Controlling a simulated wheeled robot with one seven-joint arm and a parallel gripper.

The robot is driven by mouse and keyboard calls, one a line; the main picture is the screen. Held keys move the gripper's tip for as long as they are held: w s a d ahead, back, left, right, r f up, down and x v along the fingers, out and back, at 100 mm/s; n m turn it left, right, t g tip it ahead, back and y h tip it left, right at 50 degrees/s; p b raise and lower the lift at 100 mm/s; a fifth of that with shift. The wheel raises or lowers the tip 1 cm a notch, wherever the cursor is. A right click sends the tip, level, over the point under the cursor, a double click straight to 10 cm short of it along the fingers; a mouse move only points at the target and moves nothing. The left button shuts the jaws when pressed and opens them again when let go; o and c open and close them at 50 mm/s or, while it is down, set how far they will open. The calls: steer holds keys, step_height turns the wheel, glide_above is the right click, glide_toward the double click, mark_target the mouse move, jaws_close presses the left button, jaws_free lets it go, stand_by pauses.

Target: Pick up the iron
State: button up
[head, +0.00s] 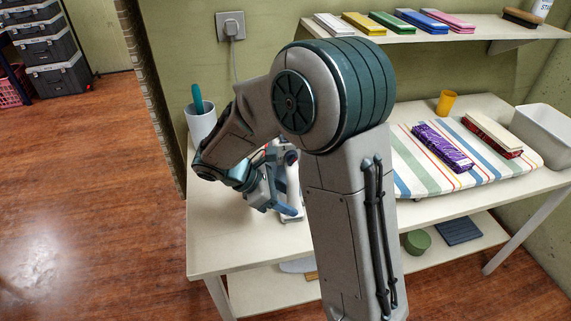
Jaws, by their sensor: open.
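The iron (293,182) appears as a narrow pale shape with a dark and reddish upper part, on the left part of the white table (222,238). My arm and gripper hide much of it. My gripper (284,205) is open and points down close to the iron's left side. I cannot tell whether its fingers touch the iron or are around it.
A white cup (202,123) with a teal-handled tool stands behind my wrist. A striped board (409,178) carries purple and red packets. A shelf (400,36) overhangs. The table's front left is clear.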

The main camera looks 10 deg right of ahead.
steer(key=x, duration=0.2)
steer(key=shift+d+f, duration=0.2)
jaws_close()
steer(key=shift+r, duration=0.1)
steer(key=shift+r, duration=0.15)
